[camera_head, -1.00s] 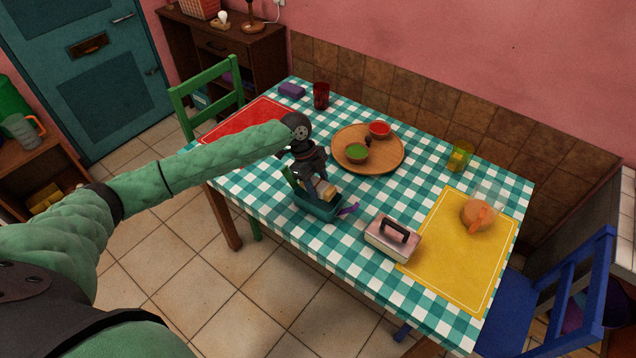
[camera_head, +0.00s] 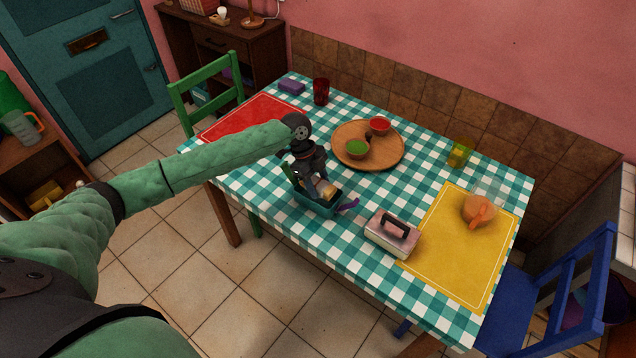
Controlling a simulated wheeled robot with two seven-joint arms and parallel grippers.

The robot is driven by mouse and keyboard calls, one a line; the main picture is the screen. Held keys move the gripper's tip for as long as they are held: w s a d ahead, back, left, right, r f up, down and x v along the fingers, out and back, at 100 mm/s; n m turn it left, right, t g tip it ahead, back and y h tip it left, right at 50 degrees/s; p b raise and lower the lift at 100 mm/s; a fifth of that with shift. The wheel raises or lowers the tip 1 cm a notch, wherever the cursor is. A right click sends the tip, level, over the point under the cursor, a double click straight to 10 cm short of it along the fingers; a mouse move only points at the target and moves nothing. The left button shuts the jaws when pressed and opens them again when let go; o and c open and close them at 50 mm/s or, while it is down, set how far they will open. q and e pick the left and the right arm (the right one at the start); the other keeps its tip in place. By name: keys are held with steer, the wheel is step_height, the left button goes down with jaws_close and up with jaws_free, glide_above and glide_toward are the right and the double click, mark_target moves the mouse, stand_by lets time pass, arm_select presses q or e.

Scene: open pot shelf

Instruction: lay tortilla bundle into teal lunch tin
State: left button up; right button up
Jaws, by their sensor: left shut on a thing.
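The teal lunch tin (camera_head: 312,205) stands on the checked tablecloth near the front edge, left of the table's middle. My left gripper (camera_head: 322,184) reaches in from the left and points down over the tin. It is shut on the tan tortilla bundle (camera_head: 326,190), which is at the tin's opening, low between the fingers. The gripper hides part of the bundle and of the tin's inside, so I cannot tell whether the bundle touches the tin's floor. A purple piece (camera_head: 348,205) sticks out at the tin's right side. My right gripper is not in view.
A pink box with a black handle (camera_head: 392,235) stands right of the tin. A yellow mat (camera_head: 450,255) and a red mat (camera_head: 245,118) lie at either side.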

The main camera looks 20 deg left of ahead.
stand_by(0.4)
arm_select(q)
steer(key=o, duration=1.2)
